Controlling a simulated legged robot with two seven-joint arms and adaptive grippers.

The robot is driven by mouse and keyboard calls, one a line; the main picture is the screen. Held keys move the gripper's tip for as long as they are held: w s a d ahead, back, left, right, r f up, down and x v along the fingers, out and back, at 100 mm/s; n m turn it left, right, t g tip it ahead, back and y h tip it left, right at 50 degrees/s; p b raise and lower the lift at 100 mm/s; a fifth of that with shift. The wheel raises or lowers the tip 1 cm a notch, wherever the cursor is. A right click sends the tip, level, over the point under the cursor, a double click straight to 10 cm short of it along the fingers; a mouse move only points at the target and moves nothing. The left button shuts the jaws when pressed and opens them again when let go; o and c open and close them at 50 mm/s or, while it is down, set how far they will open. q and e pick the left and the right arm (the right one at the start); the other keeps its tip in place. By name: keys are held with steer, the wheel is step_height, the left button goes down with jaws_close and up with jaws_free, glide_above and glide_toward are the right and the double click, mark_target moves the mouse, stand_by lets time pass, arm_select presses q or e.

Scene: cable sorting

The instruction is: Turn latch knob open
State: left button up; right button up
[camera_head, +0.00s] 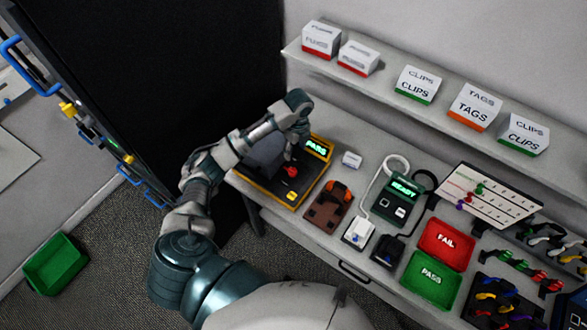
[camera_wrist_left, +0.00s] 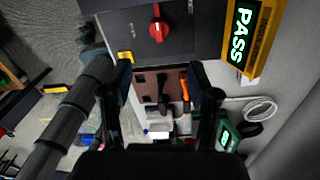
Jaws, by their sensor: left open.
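The latch knob is a red knob (camera_head: 290,171) on the dark face of a yellow-edged tester box (camera_head: 283,203) whose screen glows PASS. It also shows in the left wrist view as a red knob (camera_wrist_left: 157,31) with a raised grip bar, beyond the fingertips. My left gripper (camera_head: 302,135) is over the back of the tester, above the knob. In the left wrist view its fingers (camera_wrist_left: 160,70) are spread apart with nothing between them, clear of the knob. My right gripper is not in view.
Right of the tester are a brown fixture (camera_head: 327,206), a small white box (camera_head: 352,160) and a green READY meter (camera_head: 401,199). A red FAIL tray (camera_head: 446,241) and a green PASS tray (camera_head: 432,281) lie further right. A shelf (camera_head: 385,92) with label boxes runs behind.

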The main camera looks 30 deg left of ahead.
mark_target(294, 169)
arm_select(q)
steer(key=f, duration=0.4)
steer(key=f+p, duration=0.1)
steer(key=f, duration=0.7)
steer(key=shift+s+a+f, duration=0.15)
steer(key=shift+s+f, duration=0.2)
steer(key=shift+f, duration=0.05)
steer(key=c, duration=1.2)
